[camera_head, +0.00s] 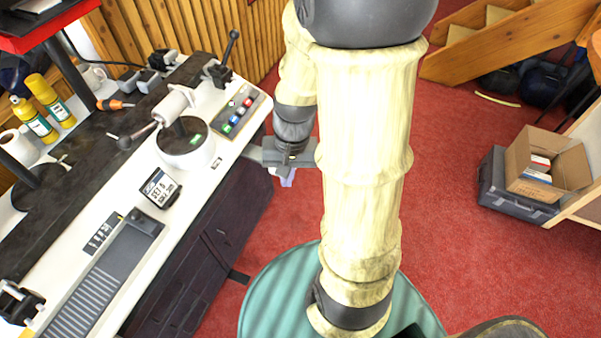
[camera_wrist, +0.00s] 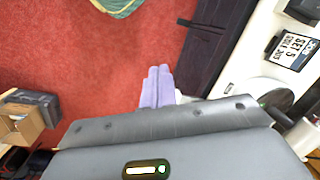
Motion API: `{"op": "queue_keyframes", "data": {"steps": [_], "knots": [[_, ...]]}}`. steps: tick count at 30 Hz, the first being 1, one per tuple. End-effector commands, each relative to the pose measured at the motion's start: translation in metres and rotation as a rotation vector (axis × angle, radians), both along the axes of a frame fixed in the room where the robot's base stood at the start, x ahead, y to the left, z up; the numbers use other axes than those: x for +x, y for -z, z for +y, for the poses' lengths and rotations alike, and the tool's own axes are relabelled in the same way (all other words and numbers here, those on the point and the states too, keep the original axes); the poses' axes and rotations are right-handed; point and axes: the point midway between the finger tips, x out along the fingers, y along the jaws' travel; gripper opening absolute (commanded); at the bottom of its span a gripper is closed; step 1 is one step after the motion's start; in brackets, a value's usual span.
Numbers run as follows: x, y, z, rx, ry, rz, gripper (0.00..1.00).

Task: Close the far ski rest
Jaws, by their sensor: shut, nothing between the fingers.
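The far ski rest (camera_head: 217,73) is a black clamp-like block at the far end of the white bench, with a dark lever ending in a knob rising up and to the right. I cannot tell how far its jaws stand apart. A similar black rest (camera_head: 20,303) sits at the near left end of the bench. My gripper (camera_head: 287,180) is off the bench's right side, over the red floor, apart from the far rest. In the wrist view its two pale purple fingers (camera_wrist: 157,78) lie side by side, shut and empty. The far rest is not visible in that view.
On the bench stand a round white device (camera_head: 185,148) with a silver cylinder and lever, a small display (camera_head: 160,188), a panel of coloured buttons (camera_head: 240,111) and a ribbed grey plate (camera_head: 100,285). Yellow bottles (camera_head: 50,100) stand behind. A cardboard box (camera_head: 545,165) is at right.

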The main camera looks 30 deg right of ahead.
Motion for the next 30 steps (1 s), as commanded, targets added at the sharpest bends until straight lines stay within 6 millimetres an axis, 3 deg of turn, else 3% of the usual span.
{"op": "queue_keyframes", "data": {"steps": [1, 3, 8, 14, 20, 24, 27, 30], "knots": [[0.0, 0.034, -0.008, 0.055, 0.105, 0.068, 0.0], [0.002, 0.06, -0.013, 0.146, 0.245, 0.153, 0.0], [0.014, 0.114, -0.026, 0.382, 0.556, 0.314, 0.0], [0.042, 0.175, -0.056, 0.74, 0.921, 0.438, 0.0], [0.073, 0.235, -0.117, 1.155, 1.244, 0.457, 0.0], [0.083, 0.273, -0.173, 1.444, 1.423, 0.4, 0.0], [0.083, 0.289, -0.204, 1.591, 1.497, 0.349, 0.0], [0.082, 0.294, -0.221, 1.666, 1.53, 0.316, 0.0]]}}
